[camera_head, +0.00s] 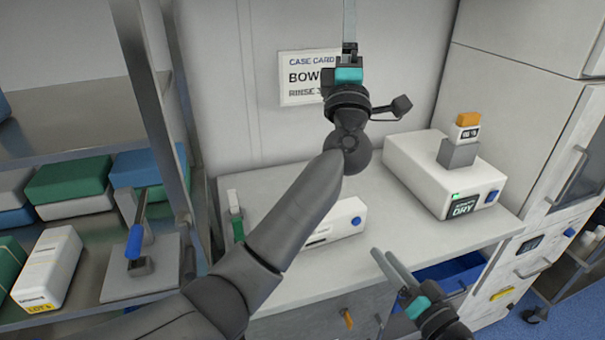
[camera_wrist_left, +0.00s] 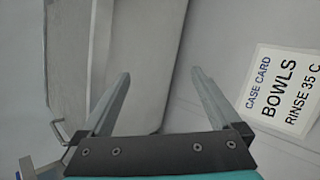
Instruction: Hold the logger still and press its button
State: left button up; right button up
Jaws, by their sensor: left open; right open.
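A small white device with an orange top and a dark display (camera_head: 467,128), which looks like the logger, stands upright on a grey block (camera_head: 458,154). The block is on a white machine (camera_head: 420,165) whose screen reads DRY. I cannot make out which part of the device is its button. My left gripper (camera_head: 349,18) points up in front of the wall, seen edge-on, left of the device and apart from it. In the left wrist view its jaws (camera_wrist_left: 165,95) are open and empty. My right gripper (camera_head: 392,266) is open and empty, low in front of the counter, well below the device.
A white box with a blue button (camera_head: 347,222) sits on the counter (camera_head: 285,190), partly behind my left arm. A case card (camera_head: 300,75) is on the wall. An open blue drawer (camera_head: 450,277) is below the counter. Metal shelves (camera_head: 60,130) with packs stand left.

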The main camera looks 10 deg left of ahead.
pick_arm(q)
jog(key=w+a+f+n+g+y, duration=0.1)
jog(key=a+f+n+g+y, duration=0.1)
jog(key=a+n+g+y, duration=0.45)
jog(key=w+a+f+n+g+y, duration=0.1)
jog(key=a+f+n+g+y, duration=0.2)
jog(key=a+g, duration=0.7)
jog(key=m+g+h, duration=0.5)
jog(key=g+h, duration=0.4)
jog(key=h, duration=0.5)
send_near(325, 225)
jog(key=a+r, duration=0.2)
jog(key=a, duration=0.3)
jog(key=shift+n, duration=0.25)
jog(key=f, duration=1.4)
jog(key=shift+s+d+f, duration=0.1)
jog(key=shift+s+f, duration=0.15)
jog(key=shift+s, duration=0.05)
